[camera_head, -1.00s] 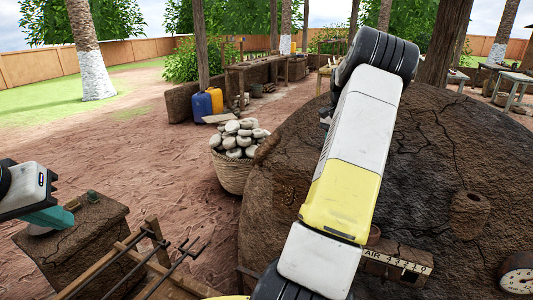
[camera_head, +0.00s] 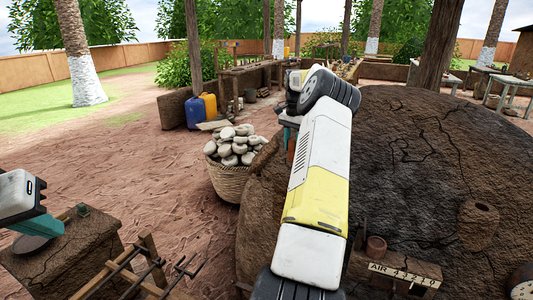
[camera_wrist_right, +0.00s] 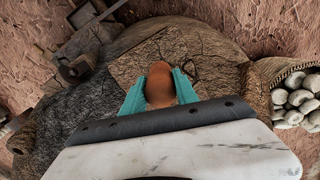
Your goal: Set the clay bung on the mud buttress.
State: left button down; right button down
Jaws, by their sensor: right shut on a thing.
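The clay bung (camera_wrist_right: 159,82) is a rounded orange-brown piece. My right gripper (camera_wrist_right: 160,88) is shut on it, with a teal finger on each side. In the head view my right arm reaches over the kiln and mostly hides the bung. In the right wrist view a flat, cracked mud surface, seemingly the mud buttress (camera_wrist_right: 140,58), lies beyond and below the bung; the gap between them cannot be judged. My left gripper (camera_head: 38,226) is at the far left, over a mud block; its jaw opening is unclear.
The domed mud kiln (camera_head: 400,150) fills the right, with a spout (camera_head: 480,222) and an AIR sign (camera_head: 403,273). A basket of pale stones (camera_head: 230,182) stands left of it. The mud block (camera_head: 85,245) and a wooden rack (camera_head: 125,262) are at front left.

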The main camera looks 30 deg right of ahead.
aim_at(291, 153)
jog(key=shift+w+a, duration=0.15)
jog(key=shift+w, duration=0.2)
jog(key=shift+f, duration=1.75)
jog(key=shift+f, duration=0.1)
jog(key=c, duration=0.9)
grip_release()
jog(key=shift+c, duration=0.2)
